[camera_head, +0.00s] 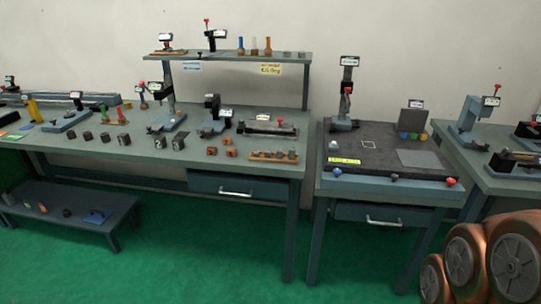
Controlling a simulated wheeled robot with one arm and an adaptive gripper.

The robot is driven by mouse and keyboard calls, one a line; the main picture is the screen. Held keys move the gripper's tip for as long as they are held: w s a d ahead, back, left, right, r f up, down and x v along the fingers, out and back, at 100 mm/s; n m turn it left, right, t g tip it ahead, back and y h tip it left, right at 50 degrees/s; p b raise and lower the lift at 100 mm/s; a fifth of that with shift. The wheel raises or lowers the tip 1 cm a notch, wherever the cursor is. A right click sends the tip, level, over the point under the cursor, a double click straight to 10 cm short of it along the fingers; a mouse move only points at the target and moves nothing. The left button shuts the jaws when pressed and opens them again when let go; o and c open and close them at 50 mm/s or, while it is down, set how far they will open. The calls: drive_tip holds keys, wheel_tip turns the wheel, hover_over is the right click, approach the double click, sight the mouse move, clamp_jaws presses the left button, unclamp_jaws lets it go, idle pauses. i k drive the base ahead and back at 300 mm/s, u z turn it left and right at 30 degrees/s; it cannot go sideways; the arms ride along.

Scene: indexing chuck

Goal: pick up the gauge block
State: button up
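I cannot tell for sure which piece is the gauge block. Several small dark blocks, among them one at the front (178,142), stand in a loose row on the long left bench (262,169). Several smaller brown-orange blocks (228,140) lie to their right. A wooden strip (260,157) with small grey pieces on it lies near that bench's front right corner. My gripper is not in view; only rounded orange parts, probably of my own arm, show at the lower right, well apart from the blocks.
A raised shelf (225,57) with instruments stands over the left bench. A middle bench (378,187) has a dark plate, a tall stand (346,88) and coloured pieces. Another bench (478,172) is at right. A low platform (62,216) stands at lower left. The green floor in front is clear.

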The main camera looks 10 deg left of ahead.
sight(292, 150)
drive_tip(key=u, duration=0.8)
drive_tip(key=i, duration=1.4)
drive_tip(key=z, duration=0.35)
